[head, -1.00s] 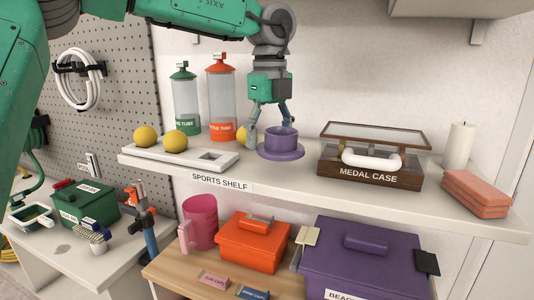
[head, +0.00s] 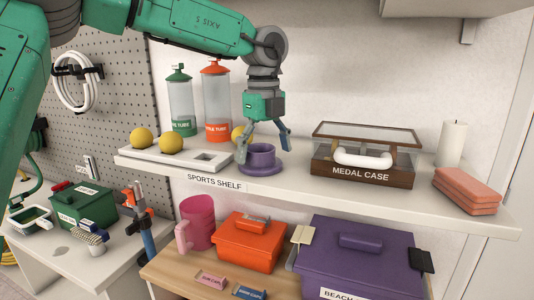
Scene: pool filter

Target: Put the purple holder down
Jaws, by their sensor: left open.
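The purple holder (head: 262,160), a short cup on a wide round base, stands upright on the sports shelf (head: 290,187) between the white ball tray and the medal case. My left gripper (head: 264,146) comes down from above with its fingers spread around the holder's cup. One finger is at the cup's left and the other at its right rear. The jaws are open; whether a finger still touches the cup cannot be told. My right gripper is not in view.
The white tray (head: 205,163) with yellow balls (head: 171,144) lies left of the holder. The orange tube (head: 217,105) and green tube (head: 181,105) stand behind. The medal case (head: 330,170) is to the right, with a bare shelf stretch between.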

